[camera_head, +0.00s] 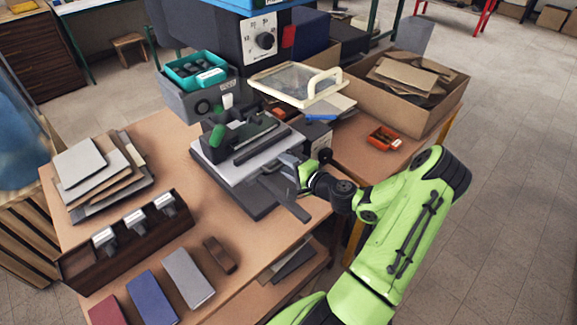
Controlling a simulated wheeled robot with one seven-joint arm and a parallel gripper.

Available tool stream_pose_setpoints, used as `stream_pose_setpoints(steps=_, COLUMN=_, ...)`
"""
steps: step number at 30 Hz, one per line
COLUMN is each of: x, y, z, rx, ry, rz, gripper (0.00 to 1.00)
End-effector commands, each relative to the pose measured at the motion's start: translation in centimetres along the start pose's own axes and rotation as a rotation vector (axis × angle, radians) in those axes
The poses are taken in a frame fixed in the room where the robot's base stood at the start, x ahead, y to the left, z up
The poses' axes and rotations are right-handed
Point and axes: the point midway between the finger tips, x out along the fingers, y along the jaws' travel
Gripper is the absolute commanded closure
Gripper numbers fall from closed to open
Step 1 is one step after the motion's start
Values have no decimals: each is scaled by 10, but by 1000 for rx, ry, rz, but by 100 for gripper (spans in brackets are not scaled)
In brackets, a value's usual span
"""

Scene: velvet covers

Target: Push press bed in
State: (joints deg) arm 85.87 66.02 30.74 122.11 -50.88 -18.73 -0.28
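The press bed is a light grey slab (221,171) on a darker base (236,199), sticking out at the front of the press. A black fixture with green parts (235,139) stands on it. The press (262,38) has a dial and a blue top and stands behind the bed. My gripper (283,176) is at the bed's front right corner, low and close to its edge. I cannot tell whether it touches the bed. Its fingertips are small and dark against the bed, so their opening is unclear. A dark flat bar (288,201) lies just in front of the gripper.
A cardboard box (424,106) and an orange tray (384,138) are at the right. Stacked boards (92,176), a dark rack (130,243) and several coloured covers (153,297) are at the left and front.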

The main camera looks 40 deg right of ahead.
Motion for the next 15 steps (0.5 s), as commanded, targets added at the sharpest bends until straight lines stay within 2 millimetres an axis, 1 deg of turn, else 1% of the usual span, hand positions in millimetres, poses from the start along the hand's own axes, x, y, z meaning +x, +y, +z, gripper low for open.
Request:
stream_pose_setpoints(steps=5, x=-1, y=0, z=0, rx=0, ry=1, rz=1, gripper=60)
stream_pose_setpoints(steps=8, x=-7, y=1, z=-1, rx=1, ry=3, rz=3, gripper=60)
stream_pose_setpoints(steps=11, x=-27, y=1, z=-2, rx=4, ry=5, rz=4, gripper=60)
stream_pose_setpoints(steps=15, x=-67, y=0, z=-2, rx=4, ry=8, rz=3, gripper=60)
